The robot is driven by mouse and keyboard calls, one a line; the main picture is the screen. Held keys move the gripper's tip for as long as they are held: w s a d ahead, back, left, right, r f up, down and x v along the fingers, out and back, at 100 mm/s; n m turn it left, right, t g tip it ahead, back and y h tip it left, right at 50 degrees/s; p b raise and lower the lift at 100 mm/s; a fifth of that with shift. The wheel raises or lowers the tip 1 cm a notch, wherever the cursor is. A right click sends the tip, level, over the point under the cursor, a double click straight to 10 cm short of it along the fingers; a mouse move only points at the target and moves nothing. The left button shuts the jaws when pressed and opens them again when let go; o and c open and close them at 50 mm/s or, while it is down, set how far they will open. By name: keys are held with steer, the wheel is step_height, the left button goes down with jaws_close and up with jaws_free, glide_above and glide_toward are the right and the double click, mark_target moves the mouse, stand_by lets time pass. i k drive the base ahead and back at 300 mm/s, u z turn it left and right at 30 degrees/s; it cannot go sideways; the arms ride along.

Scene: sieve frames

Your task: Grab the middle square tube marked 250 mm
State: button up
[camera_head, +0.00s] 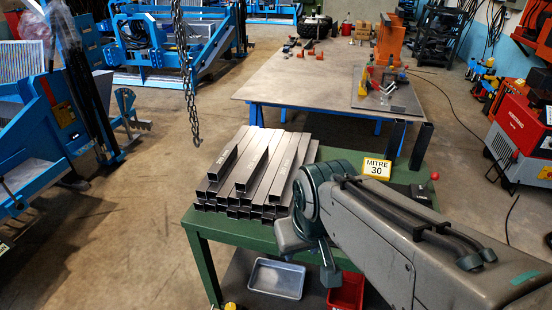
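A stack of grey square tubes lies on a green table (205,223), their open ends toward me. On top, three tubes lie apart, side by side: a left tube (224,161), a middle tube (252,168) and a right tube (283,166). Pale marks show on some tubes, but they are too small to read, so I cannot confirm 250 mm. My arm reaches in from the lower right. Its end, my gripper (308,252), seems to hang beside the right front of the stack. I cannot make out its fingers clearly or whether they are open.
A yellow sign reading MITRE 30 (377,168) stands right of the stack. A chain (187,85) hangs behind it at left. A metal tray (275,278) and a red bin (347,291) sit below the table. A large workbench (300,85) stands behind. Floor at left is clear.

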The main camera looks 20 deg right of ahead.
mark_target(243, 184)
steer(key=z, duration=3.05)
steer(key=k, duration=1.75)
steer(key=u, duration=1.65)
steer(key=i, duration=0.85)
